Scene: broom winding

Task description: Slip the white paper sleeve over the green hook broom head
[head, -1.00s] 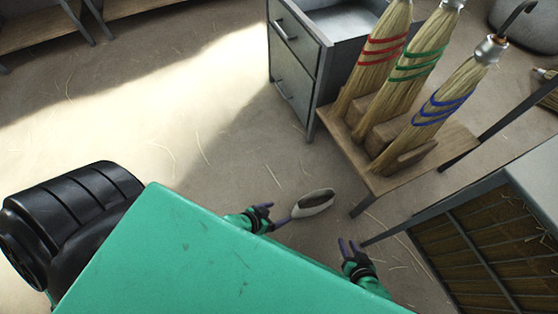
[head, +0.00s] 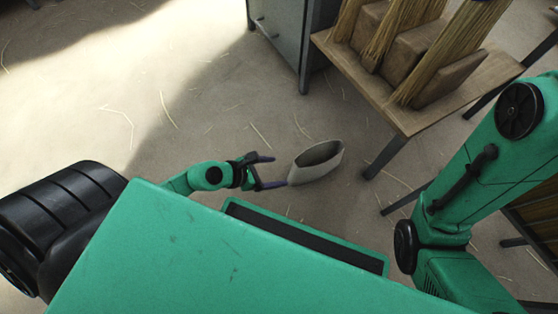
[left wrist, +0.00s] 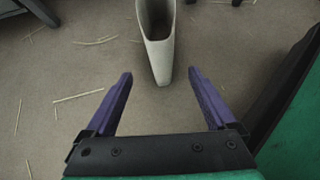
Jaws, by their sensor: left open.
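The white paper sleeve (head: 318,172) stands open end up, tilted, right of my left gripper in the head view. What supports it is unclear. My left gripper (head: 272,172) is open, its purple fingertips pointing at the sleeve's lower part; one tip overlaps its edge in the picture. In the left wrist view, the sleeve (left wrist: 160,60) is centred ahead of my left gripper (left wrist: 160,76), its narrow lower end between and just past the fingertips. The middle broom (head: 396,35), green-banded in the earlier frame, shows only its lower straw. Its hook is out of view. My right gripper is out of view.
A wooden stand (head: 385,100) holds the brooms in slotted blocks at upper right. The straw of the left broom (head: 348,18) and right broom (head: 458,45) flanks the middle one. A grey cabinet (head: 285,40) stands left of the stand. Straw-strewn floor (head: 180,110) is open at left.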

